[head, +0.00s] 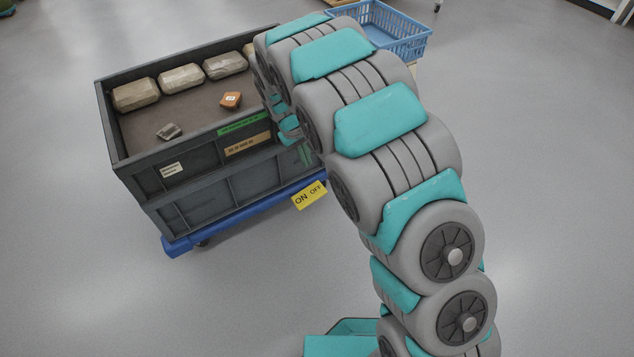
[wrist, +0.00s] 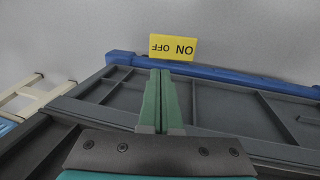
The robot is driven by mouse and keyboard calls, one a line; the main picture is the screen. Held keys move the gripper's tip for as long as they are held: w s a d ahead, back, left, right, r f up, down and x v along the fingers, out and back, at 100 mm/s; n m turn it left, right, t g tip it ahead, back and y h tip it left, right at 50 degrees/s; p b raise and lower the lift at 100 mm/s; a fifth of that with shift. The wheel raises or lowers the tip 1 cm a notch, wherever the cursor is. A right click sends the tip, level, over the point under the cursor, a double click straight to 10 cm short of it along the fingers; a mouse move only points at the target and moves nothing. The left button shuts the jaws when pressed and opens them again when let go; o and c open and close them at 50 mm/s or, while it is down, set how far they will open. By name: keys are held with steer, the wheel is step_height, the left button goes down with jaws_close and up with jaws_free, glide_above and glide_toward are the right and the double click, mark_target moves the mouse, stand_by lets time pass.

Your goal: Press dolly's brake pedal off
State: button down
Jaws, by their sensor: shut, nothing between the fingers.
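The dolly (head: 178,245) is a low blue frame under a dark grey crate. Its brake pedal (head: 309,195) is a yellow plate marked ON and OFF that juts from the dolly's near long side. In the wrist view the pedal (wrist: 172,47) appears upside down, just beyond the blue dolly edge (wrist: 240,75). My gripper (wrist: 160,72) is shut and empty, its green fingers pointing toward the pedal, with the tips appearing just short of it. I cannot tell whether they touch. In the head view my arm hides most of the gripper.
The grey crate (head: 190,192) holds several wrapped blocks (head: 181,79), an orange-brown piece (head: 231,100) and a grey sherd (head: 168,131). A blue basket (head: 385,32) stands behind my arm. The floor left of and in front of the dolly is clear.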

mark_target(321, 187)
steer(key=b+x, duration=0.2)
steer(key=x, duration=1.2)
steer(key=shift+r+p, duration=0.1)
steer(key=shift+p, duration=0.3)
steer(key=shift+d+g+y+p, duration=0.1)
steer(key=shift+g+y+p, duration=0.2)
steer(key=shift+p, duration=0.15)
steer(key=shift+w+d+y+p, duration=0.15)
steer(key=shift+y+p, duration=0.25)
steer(key=shift+p, duration=0.3)
steer(key=shift+w+d+f+g+y, duration=0.15)
steer(key=shift+d+f+g+y, duration=0.15)
steer(key=shift+g+y, duration=0.2)
steer(key=shift+w+d+f+g+y, duration=0.1)
steer(key=shift+d+f+g+y, duration=0.1)
steer(key=shift+f+g+y, duration=0.25)
steer(key=shift+w+d, duration=0.15)
steer(key=shift+d, duration=0.05)
